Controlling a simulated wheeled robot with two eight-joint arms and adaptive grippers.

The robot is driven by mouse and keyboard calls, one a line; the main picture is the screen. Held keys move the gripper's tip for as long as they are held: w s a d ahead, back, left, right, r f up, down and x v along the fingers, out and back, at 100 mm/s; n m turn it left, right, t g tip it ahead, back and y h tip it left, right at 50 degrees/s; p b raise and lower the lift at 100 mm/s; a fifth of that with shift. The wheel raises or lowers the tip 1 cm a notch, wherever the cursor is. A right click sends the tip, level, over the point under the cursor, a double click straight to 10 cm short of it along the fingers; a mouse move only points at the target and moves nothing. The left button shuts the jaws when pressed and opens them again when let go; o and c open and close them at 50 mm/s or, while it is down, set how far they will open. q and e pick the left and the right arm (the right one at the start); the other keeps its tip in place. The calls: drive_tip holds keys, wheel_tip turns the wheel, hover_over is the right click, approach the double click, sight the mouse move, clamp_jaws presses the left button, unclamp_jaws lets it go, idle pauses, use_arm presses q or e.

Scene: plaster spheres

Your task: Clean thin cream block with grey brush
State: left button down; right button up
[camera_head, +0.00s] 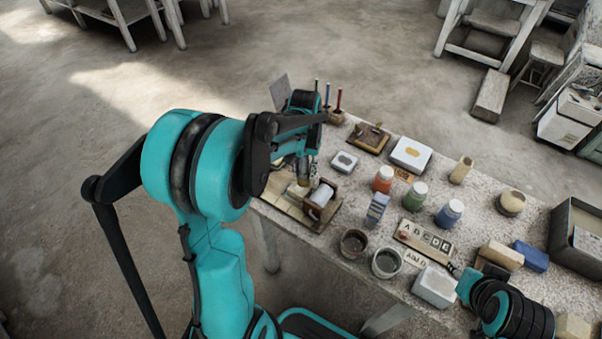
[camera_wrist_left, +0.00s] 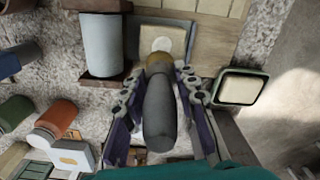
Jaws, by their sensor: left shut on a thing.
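My left gripper (camera_head: 304,168) is over the wooden boards at the table's left end. In the left wrist view its fingers (camera_wrist_left: 160,112) are shut on the grey brush (camera_wrist_left: 160,115), around its thick dark-grey handle. The brush's brass-coloured collar (camera_wrist_left: 159,64) points at the thin cream block (camera_wrist_left: 166,40), which lies flat in a shallow frame on the boards. The brush tip overlaps the block's near edge in this view; I cannot tell whether they touch. In the head view the arm and gripper hide most of the brush and block. My right arm shows at lower right; its fingers are unclear.
A white roller in a brown holder (camera_head: 321,198) stands right beside the work spot. Paint jars, including a red one (camera_head: 384,179), and dark cups (camera_head: 354,243) stand to the right. A green-rimmed tray (camera_wrist_left: 240,88) is close to the gripper in the wrist view.

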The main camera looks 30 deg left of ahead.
use_arm(q)
drive_tip(key=shift+s+a+r, duration=0.1)
drive_tip(key=shift+s, duration=1.05)
drive_tip(key=shift+s+a, duration=0.1)
drive_tip(key=shift+s, duration=1.15)
drive_tip(key=shift+w+d, duration=0.2)
drive_tip(key=shift+w, duration=2.25)
drive_tip(key=shift+s, duration=0.15)
drive_tip(key=shift+s+a+r+p, duration=0.1)
drive_tip(key=shift+s+r+p, duration=0.3)
drive_tip(key=shift+s, duration=0.2)
drive_tip(key=shift+s+r+p, duration=0.3)
drive_tip(key=shift+s+p, duration=0.05)
drive_tip(key=shift+s, duration=0.2)
drive_tip(key=shift+f+b, duration=0.65)
drive_tip(key=shift+f, duration=0.15)
